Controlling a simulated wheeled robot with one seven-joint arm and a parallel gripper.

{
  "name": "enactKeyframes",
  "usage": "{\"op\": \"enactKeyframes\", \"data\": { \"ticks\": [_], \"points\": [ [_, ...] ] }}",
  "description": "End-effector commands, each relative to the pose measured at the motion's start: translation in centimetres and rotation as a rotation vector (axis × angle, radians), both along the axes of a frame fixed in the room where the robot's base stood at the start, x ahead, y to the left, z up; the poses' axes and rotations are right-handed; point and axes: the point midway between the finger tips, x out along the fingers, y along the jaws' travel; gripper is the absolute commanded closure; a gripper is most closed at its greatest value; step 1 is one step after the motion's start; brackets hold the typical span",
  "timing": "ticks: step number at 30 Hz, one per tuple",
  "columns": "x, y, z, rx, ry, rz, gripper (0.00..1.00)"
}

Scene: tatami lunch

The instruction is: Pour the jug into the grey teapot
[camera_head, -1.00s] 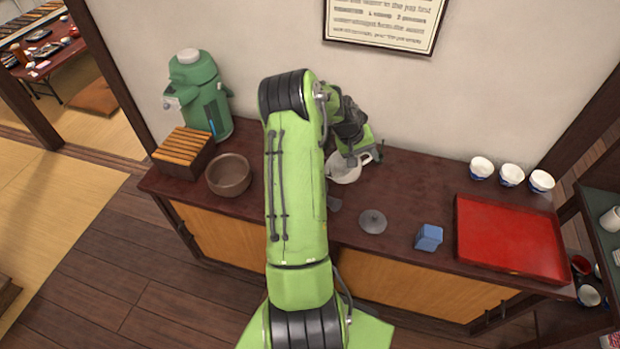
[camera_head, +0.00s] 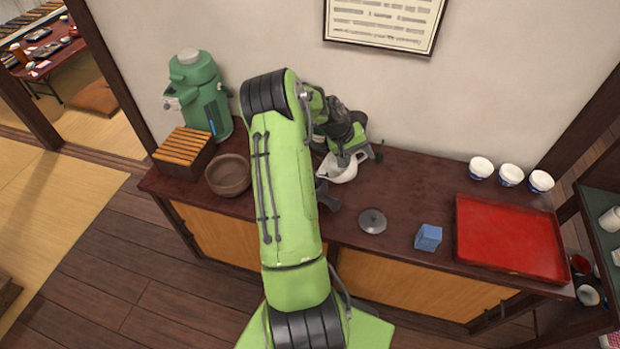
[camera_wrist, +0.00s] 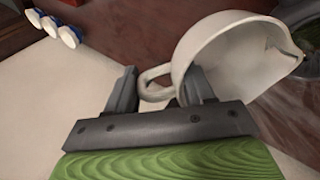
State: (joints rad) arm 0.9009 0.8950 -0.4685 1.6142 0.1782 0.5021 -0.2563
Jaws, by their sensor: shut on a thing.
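The white jug (camera_head: 340,172) is in the head view, over the counter just right of my arm. It fills the upper right of the wrist view (camera_wrist: 225,55), tilted, its spout to the right. My gripper (camera_wrist: 158,88) is shut on the jug's handle; in the head view my gripper (camera_head: 359,156) is at the jug's upper right. The grey teapot is mostly hidden behind my arm; a grey part (camera_head: 327,196), seemingly its, shows below the jug. A dark grey rounded thing (camera_wrist: 306,38), probably the teapot, is beside the spout. I cannot see any liquid.
A round grey lid (camera_head: 372,222) and a blue block (camera_head: 428,238) lie on the counter. A red tray (camera_head: 510,240) and white-and-blue cups (camera_head: 511,176) are to the right. A brown bowl (camera_head: 229,178), slatted box (camera_head: 184,153) and green dispenser (camera_head: 200,100) are left.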

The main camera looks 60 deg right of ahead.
Motion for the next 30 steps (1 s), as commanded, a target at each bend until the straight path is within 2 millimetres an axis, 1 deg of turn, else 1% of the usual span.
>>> {"op": "enactKeyframes", "data": {
  "ticks": [30],
  "points": [
    [1.1, 0.6, 1.4, -0.063, 0.105, -0.001, 1.0]
  ]
}}
